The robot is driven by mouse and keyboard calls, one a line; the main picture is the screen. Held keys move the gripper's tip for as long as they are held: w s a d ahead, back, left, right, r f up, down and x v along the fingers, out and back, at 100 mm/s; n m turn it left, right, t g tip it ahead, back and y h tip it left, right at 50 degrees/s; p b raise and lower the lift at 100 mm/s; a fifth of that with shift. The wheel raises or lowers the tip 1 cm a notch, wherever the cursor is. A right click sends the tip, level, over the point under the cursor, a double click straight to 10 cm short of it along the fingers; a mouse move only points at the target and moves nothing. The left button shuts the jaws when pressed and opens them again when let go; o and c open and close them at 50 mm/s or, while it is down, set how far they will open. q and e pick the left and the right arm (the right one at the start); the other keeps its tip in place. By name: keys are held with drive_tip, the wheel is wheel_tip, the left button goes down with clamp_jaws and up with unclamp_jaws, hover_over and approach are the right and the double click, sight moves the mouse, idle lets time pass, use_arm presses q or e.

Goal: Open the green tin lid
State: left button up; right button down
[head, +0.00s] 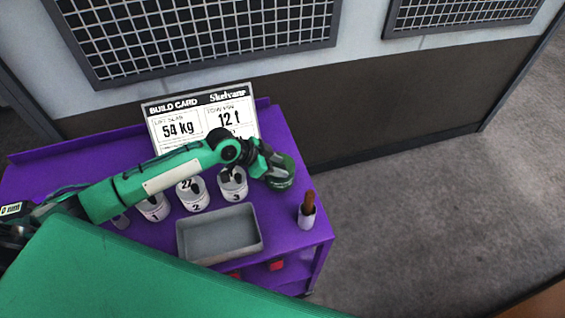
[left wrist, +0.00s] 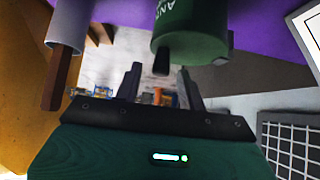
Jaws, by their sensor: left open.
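The green tin (head: 285,180) stands at the right back of the purple cart, partly hidden by my left gripper (head: 272,165). In the left wrist view the tin (left wrist: 190,28) appears upside down at the top, with pale lettering on its side. Its dark green lid (left wrist: 190,51) looks to be on, with a short black knob (left wrist: 162,62). My left gripper (left wrist: 160,72) is open, and its two fingers appear on either side of the knob. I cannot tell whether they touch it. My right gripper is not in view.
On the purple cart (head: 285,235) are a grey tray (head: 217,262), several numbered white cups such as cup 3 (head: 234,190), and a white holder with a brown handle (head: 307,215). A build card (head: 240,112) stands behind. Grey floor lies open to the right.

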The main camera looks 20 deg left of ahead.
use_arm(q)
drive_tip(key=shift+x, duration=0.9)
drive_tip(key=shift+w+d+f, duration=0.1)
drive_tip(key=shift+d+f, duration=0.05)
clamp_jaws()
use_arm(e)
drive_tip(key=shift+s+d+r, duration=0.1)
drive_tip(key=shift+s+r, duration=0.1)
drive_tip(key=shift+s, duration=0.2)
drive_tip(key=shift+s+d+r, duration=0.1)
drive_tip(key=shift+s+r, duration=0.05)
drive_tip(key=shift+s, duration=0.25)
use_arm(q)
drive_tip(key=shift+w, duration=0.1)
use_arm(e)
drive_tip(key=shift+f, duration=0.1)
